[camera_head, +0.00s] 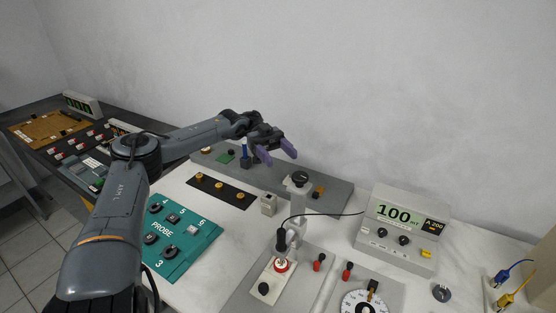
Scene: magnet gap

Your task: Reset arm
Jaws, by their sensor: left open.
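My left arm comes in from the left, rises at the elbow and reaches right over the bench. My left gripper (279,151) has purple-tipped fingers, is open and looks empty. In the picture it lies over the back of the bench, in front of the long grey base (327,200). I cannot tell its exact height above the base. My right gripper is not in view.
A teal PROBE panel (183,236) sits beside my left arm. A meter (403,228) reading 100 stands at the right. A stand with a probe and cable (285,240) is mid-bench. Blue and yellow leads (510,285) are at far right. The wall is behind.

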